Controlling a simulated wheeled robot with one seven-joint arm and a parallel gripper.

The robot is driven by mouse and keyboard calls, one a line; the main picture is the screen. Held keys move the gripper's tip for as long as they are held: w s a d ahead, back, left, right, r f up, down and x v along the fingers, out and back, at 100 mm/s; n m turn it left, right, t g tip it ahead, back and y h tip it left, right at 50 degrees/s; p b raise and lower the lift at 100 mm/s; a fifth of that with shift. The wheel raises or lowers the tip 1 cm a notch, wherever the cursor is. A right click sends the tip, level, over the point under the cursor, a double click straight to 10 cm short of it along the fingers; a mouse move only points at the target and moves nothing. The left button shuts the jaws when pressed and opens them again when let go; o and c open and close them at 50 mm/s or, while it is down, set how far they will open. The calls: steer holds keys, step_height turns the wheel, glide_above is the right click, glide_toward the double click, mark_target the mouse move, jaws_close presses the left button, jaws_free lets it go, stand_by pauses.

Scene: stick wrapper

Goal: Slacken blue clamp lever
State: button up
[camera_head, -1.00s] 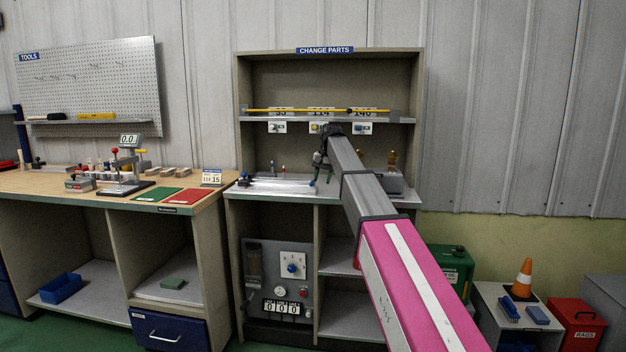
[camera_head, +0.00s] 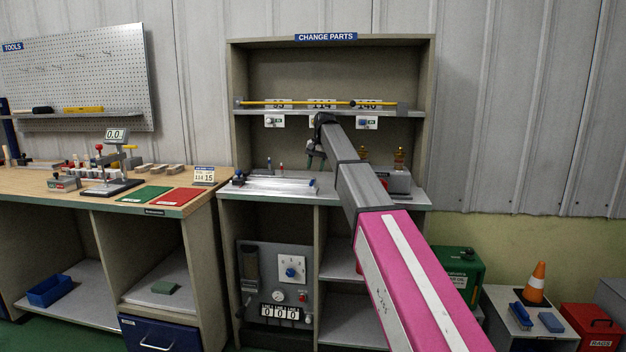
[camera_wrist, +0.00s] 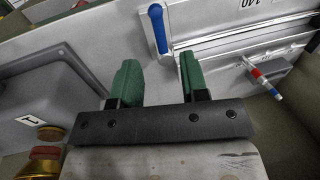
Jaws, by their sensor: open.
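The blue clamp lever (camera_wrist: 157,28) shows in the wrist view as a rounded blue handle on a pale metal plate with rails. In the head view my gripper (camera_head: 311,160) hangs above the bench top, partly hidden by my arm.
A red, white and blue rod-like part (camera_wrist: 264,79) lies right of the fingers. A grey box (camera_wrist: 65,92) and brass fittings (camera_wrist: 43,160) are at the left of the wrist view. A shelf with a yellow bar (camera_head: 300,103) is above my gripper.

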mark_target(312, 181)
steer(key=f, duration=0.2)
steer(key=a+f, duration=0.1)
steer(key=f, duration=0.2)
steer(key=shift+f, duration=0.25)
jaws_close()
